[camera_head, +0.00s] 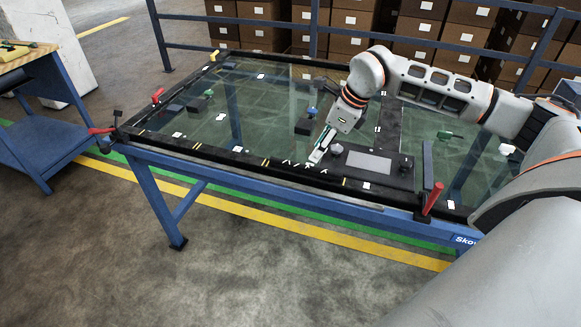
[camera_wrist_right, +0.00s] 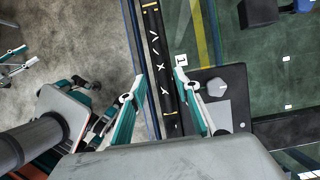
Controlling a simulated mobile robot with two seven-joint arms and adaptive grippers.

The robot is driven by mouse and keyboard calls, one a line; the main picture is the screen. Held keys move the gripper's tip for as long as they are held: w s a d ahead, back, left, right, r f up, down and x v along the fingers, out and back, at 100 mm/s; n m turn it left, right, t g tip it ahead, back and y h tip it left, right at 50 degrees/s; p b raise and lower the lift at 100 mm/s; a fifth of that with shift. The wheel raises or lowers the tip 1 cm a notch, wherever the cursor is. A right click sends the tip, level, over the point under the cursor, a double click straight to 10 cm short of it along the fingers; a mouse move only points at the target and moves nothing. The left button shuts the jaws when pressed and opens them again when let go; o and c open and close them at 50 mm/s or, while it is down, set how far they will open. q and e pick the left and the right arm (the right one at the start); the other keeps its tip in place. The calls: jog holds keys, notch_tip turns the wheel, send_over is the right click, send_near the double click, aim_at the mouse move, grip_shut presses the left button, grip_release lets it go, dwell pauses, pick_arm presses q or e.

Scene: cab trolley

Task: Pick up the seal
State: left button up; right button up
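A long black strip with white marks (camera_wrist_right: 160,60) runs along the near edge of the trolley table; I take it for the seal, but cannot tell for sure. It also shows in the head view (camera_head: 262,163). My right gripper (camera_wrist_right: 160,88) is open and empty in the right wrist view. Its two fingers appear on either side of the strip; whether they touch it I cannot tell. In the head view my right gripper (camera_head: 318,156) points down at the near edge. Teal and grey parts at the wrist view's left may be my left gripper; its fingers are unclear.
A black panel with a grey screen (camera_head: 368,163) lies right of the right gripper. Glass panes (camera_head: 180,122) fill the blue-framed trolley. Red handles (camera_head: 434,198) stand up at its edges. Boxes (camera_head: 355,22) stand behind a blue railing. The floor in front is free.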

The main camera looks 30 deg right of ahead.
aim_at(306, 165)
jog(key=shift+x, duration=0.9)
jog(key=x, duration=0.6)
jog(key=shift+w+r, duration=0.15)
grip_shut()
